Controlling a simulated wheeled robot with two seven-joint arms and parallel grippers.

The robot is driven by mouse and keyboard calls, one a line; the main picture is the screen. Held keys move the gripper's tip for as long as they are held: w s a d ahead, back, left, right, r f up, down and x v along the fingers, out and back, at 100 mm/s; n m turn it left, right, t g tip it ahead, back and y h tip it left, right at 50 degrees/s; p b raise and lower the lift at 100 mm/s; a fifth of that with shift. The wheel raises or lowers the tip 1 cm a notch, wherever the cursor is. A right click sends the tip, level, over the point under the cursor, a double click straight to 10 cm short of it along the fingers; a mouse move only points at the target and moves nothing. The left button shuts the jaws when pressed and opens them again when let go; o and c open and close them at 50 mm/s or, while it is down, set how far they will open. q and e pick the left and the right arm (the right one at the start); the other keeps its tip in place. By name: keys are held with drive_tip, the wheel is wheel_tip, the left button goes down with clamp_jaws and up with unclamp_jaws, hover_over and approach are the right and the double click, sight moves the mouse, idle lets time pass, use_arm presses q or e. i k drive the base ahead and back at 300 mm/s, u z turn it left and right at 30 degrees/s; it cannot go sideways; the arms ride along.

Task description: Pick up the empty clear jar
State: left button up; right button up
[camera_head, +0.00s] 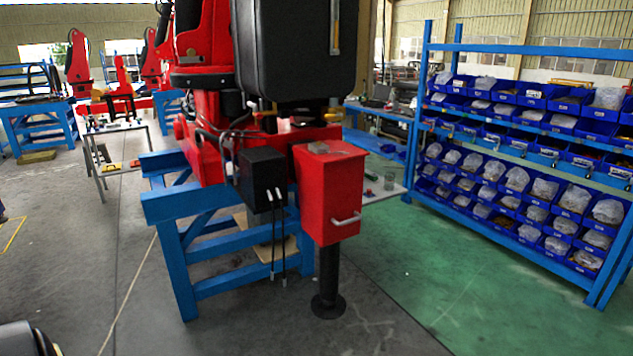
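A small, clear, greenish container (389,181) stands on a light tabletop (392,193) behind and right of the red box. It looks like a jar, but it is too small and far to tell whether it is empty. No gripper fingers show. A dark and silver rounded part is cut off at the bottom left corner, and I cannot tell what it is. Neither gripper is seen near the container.
A red box with a handle (330,190) on a black post and a blue steel stand (170,205) block the middle. A blue shelf rack (420,130) with several blue bins stands at right. Green floor (430,270) between them is clear.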

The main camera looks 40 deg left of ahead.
sight(389, 179)
drive_tip(key=u, duration=0.8)
drive_tip(key=i, duration=1.65)
